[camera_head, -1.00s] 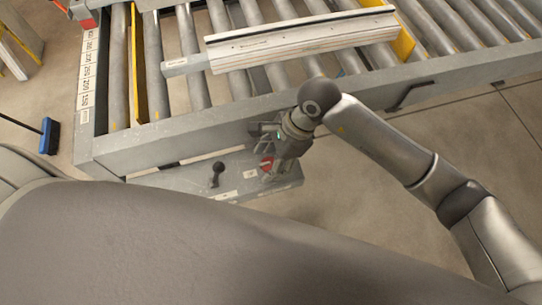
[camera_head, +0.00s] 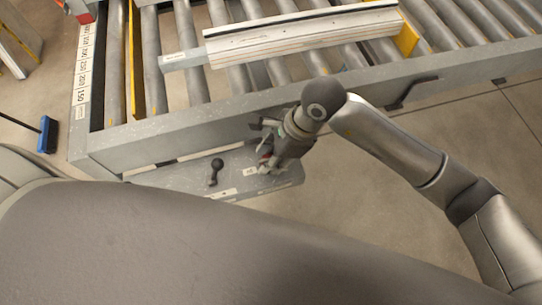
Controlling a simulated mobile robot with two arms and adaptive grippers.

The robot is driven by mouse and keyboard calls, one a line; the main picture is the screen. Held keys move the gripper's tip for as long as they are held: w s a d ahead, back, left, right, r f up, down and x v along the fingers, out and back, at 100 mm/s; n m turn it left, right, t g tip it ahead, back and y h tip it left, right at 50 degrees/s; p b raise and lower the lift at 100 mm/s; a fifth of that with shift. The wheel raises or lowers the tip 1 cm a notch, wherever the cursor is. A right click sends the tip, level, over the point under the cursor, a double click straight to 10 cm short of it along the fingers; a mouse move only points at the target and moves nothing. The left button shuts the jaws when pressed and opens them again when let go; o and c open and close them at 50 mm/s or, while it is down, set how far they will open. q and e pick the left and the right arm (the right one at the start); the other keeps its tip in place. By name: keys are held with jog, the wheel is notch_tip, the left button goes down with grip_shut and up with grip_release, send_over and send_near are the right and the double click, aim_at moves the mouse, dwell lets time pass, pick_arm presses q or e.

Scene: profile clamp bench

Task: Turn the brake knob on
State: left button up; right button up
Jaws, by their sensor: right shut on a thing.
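The brake knob (camera_head: 265,164) is a small red knob on the grey control panel (camera_head: 190,178) below the roller bench's front rail. My right gripper (camera_head: 266,162) is over the knob, with its fingers shut on it. The fingers and wrist hide most of the knob, so its pointing direction cannot be read. A black ball-ended lever (camera_head: 215,170) stands on the panel to the left of the knob. My left gripper is not in view.
The roller bench (camera_head: 190,130) fills the top, with a long pale profile (camera_head: 300,38) lying across its rollers. A black handle (camera_head: 408,92) sticks out of the front rail at right. A blue brush (camera_head: 47,135) stands at far left.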

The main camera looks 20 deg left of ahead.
jog(key=m+t+b, duration=0.1)
jog(key=m+b, duration=0.3)
jog(key=m+t+b, duration=0.2)
jog(key=m+b, duration=0.1)
jog(key=m, duration=0.1)
jog(key=m+t+b, duration=0.1)
jog(key=m+b, duration=0.2)
jog(key=b, duration=0.1)
jog(key=shift+s+f+m+b, duration=0.25)
jog(key=shift+s+m+b, duration=0.05)
jog(key=shift+m, duration=0.1)
jog(key=shift+a+r+m+t+h+b, duration=0.1)
jog(key=shift+m+t+h+b, duration=0.3)
jog(key=shift+m+b, duration=0.6)
jog(key=shift+r+m+t+h+b, duration=0.1)
jog(key=shift+m+t+h+b, duration=0.3)
jog(key=shift+m+b, duration=0.55)
jog(key=shift+m, duration=0.25)
jog(key=o, duration=1)
jog(key=shift+r, duration=0.1)
jog(key=v, duration=1.2)
jog(key=shift+a, duration=0.1)
